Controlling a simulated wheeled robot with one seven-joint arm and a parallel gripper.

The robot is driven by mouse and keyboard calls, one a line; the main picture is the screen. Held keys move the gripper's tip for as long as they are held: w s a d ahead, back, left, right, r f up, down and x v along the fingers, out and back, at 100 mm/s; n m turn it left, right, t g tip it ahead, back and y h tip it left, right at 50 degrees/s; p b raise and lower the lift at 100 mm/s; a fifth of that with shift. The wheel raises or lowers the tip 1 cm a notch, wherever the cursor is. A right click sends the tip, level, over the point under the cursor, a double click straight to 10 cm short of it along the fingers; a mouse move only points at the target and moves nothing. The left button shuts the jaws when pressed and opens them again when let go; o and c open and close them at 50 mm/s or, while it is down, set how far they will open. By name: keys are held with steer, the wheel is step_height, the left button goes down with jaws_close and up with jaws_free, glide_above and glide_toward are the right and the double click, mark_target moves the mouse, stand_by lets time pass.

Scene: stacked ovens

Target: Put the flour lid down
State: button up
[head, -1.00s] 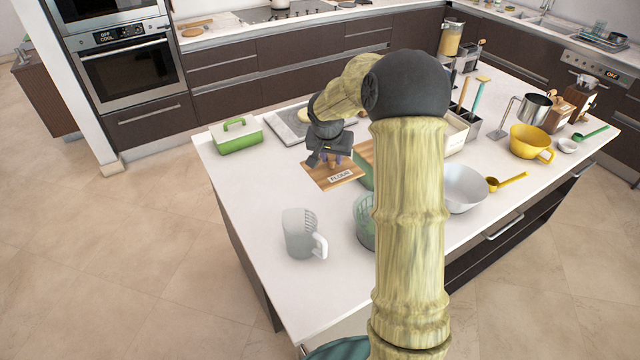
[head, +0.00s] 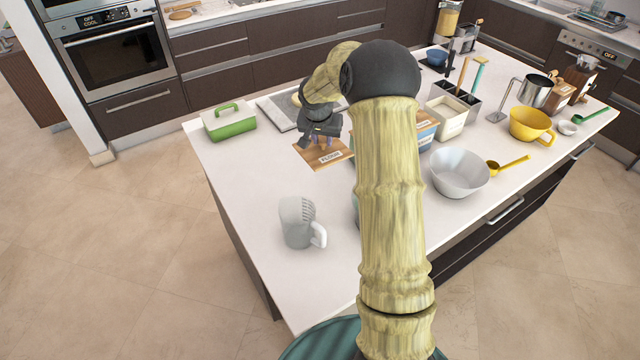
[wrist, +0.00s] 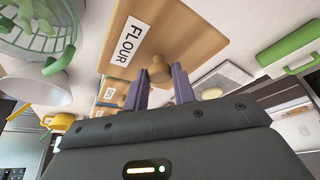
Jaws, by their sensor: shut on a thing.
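The flour lid (head: 309,152) is a flat wooden board with a white FLOUR label and a round knob. My gripper (head: 321,141) is above it in the head view, fingers pointing down. In the wrist view, the purple fingers of my gripper (wrist: 162,92) close on the knob of the flour lid (wrist: 165,28). The lid is over the white counter (head: 240,175), left of the canisters. I cannot tell whether its underside touches the counter. My arm hides part of the area to its right.
A measuring jug (head: 297,222) stands in front.

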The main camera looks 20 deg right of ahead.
steer(key=w+f+b, duration=0.1)
steer(key=w+f, duration=0.3)
steer(key=f, duration=0.3)
steer(key=shift+w+d+b, duration=0.3)
steer(key=shift+w+d, duration=0.05)
steer(key=shift+d, duration=0.05)
steer(key=shift+f+p, duration=0.95)
steer(key=shift+f, duration=2.2)
steer(key=shift+f, duration=0.1)
step_height(320, 180, down, 3)
steer(key=shift+p, duration=0.65)
steer(key=shift+f, duration=0.25)
